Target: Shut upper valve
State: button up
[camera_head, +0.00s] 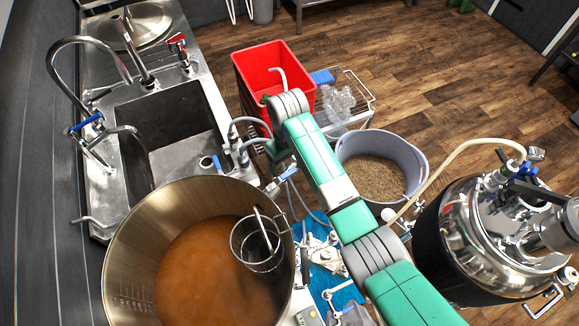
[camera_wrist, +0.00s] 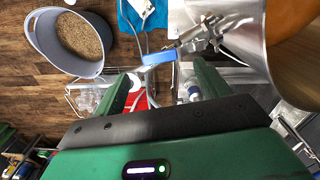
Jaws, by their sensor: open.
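A valve with a blue lever handle (camera_wrist: 160,59) shows in the wrist view, joined to metal fittings (camera_wrist: 200,38) on the side of the steel kettle (camera_wrist: 243,28). In the head view a blue handle (camera_head: 289,173) shows beside the kettle (camera_head: 122,262). I cannot tell for sure whether this valve is the upper one. My gripper (camera_wrist: 163,72) is open, its two green fingers on either side of the blue handle in the wrist view. Contact cannot be made out. In the head view my arm partly hides the gripper.
The kettle holds brown liquid and a wire basket (camera_head: 257,244). A grain bucket (camera_head: 421,150), a red crate (camera_head: 258,59) and a wire cart (camera_head: 366,90) stand nearby. A steel vessel (camera_head: 470,235) with a hose is at right, a sink (camera_head: 170,125) at left.

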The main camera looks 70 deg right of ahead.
aim_at(289, 173)
notch_tip(289, 173, down, 5)
jog(key=shift+r, duration=0.15)
jog(key=c, duration=1.4)
jog(key=shift+d, duration=0.1)
